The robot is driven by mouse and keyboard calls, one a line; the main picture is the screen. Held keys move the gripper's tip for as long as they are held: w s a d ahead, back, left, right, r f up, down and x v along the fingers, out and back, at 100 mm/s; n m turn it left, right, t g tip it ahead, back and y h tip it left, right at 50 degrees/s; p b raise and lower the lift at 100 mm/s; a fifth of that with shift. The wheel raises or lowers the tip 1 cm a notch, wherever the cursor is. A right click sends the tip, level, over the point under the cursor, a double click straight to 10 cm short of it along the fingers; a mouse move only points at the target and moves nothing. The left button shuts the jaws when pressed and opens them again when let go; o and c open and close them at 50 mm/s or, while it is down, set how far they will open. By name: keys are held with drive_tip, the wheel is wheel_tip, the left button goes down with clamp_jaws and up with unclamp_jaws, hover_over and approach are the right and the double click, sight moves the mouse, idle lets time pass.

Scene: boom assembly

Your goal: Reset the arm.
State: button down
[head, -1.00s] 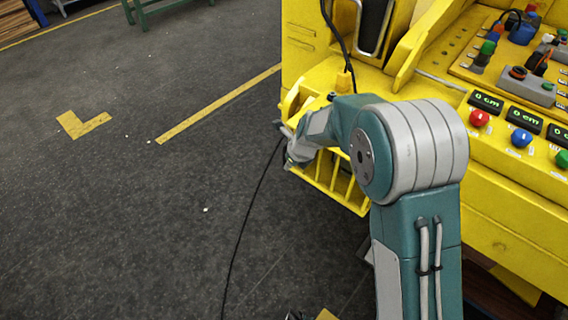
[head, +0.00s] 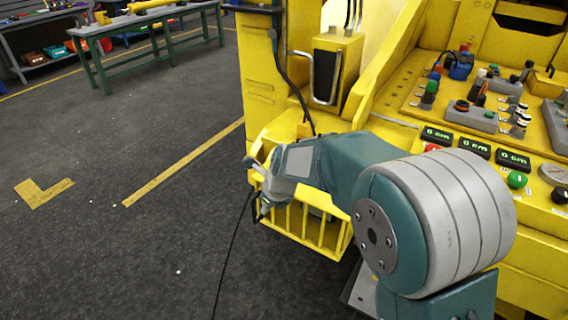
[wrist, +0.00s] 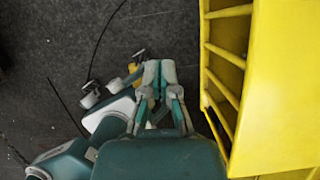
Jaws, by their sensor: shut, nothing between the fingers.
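My arm, teal and grey, reaches from the lower right of the head view toward the yellow machine (head: 470,190). Its big round joint is close to the camera. My gripper (wrist: 159,72) shows in the middle of the wrist view, its two fingers together with nothing between them. In the head view the end of the arm is in front of the left side of the yellow barred basket (head: 318,240); the fingers are small and hard to make out there. In the wrist view the basket (wrist: 228,95) is to the right, apart from the fingers.
The machine's control panel (head: 485,120) has several buttons, levers and displays reading 0 cm. A black cable (head: 234,250) lies on the dark floor. A green workbench (head: 140,25) stands far left. The floor on the left is open, with yellow markings (head: 185,165).

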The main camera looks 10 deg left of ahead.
drive_tip(key=s+d+r+n+t+h, duration=0.1)
drive_tip(key=s+d+r+n, duration=0.4)
drive_tip(key=d, duration=0.3)
drive_tip(key=s+d+r+n+t, duration=0.1)
drive_tip(key=s+d+r+n, duration=0.2)
drive_tip(key=d+r+n, duration=0.4)
drive_tip(key=s+d+r+n+t+h, duration=0.1)
drive_tip(key=s+d+r+n+h, duration=0.1)
drive_tip(key=s+d+n, duration=0.9)
drive_tip(key=s+d+h, duration=0.1)
drive_tip(key=s+d, duration=0.2)
drive_tip(key=s, duration=0.1)
drive_tip(key=shift+d+r+t, duration=0.15)
drive_tip(key=shift+d+t, duration=0.1)
drive_tip(key=shift+t, duration=0.05)
